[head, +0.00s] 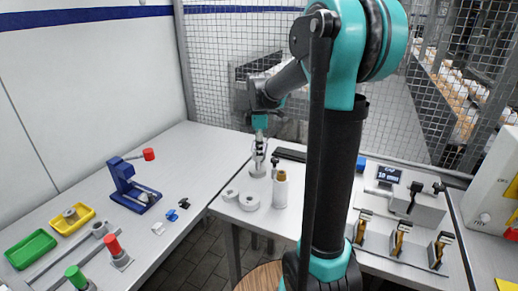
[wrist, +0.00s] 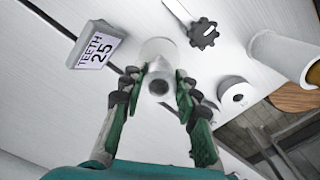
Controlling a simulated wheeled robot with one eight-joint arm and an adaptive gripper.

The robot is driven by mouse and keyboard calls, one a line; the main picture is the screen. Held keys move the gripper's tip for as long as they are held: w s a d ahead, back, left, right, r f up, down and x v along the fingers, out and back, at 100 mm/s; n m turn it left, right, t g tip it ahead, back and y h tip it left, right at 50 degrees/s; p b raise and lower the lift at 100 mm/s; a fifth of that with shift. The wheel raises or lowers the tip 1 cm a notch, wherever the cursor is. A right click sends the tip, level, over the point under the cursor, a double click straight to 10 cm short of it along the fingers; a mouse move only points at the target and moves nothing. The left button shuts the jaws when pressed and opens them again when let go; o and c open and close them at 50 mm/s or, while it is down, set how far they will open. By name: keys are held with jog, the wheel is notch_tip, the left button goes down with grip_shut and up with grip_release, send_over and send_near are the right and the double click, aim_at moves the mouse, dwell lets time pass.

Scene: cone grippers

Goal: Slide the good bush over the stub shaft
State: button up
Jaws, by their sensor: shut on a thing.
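My gripper (head: 259,148) is above the middle table in the head view. In the wrist view its green-padded fingers (wrist: 160,88) are shut on a small grey bush (wrist: 159,87), its round end facing the camera. Just beyond the bush is a pale round base (wrist: 160,47), apparently of the stub shaft; it also shows under my gripper in the head view (head: 257,171). The bush hides most of the shaft, and I cannot tell whether the shaft is inside the bore. Another grey bush (head: 70,215) sits in the yellow tray (head: 83,223).
White rings (head: 249,202) and a brown-topped bottle (head: 280,190) stand close to my gripper. A dark gear (wrist: 203,33) and a "TEETH 25" display (wrist: 97,46) lie near the base. A blue press (head: 130,187) and a green tray (head: 30,249) are on the left table.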

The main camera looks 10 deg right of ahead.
jog(key=shift+f, duration=2.35)
jog(key=o, duration=1.3)
jog(key=shift+c, duration=0.2)
jog(key=shift+r, duration=0.1)
notch_tip(320, 180, up, 12)
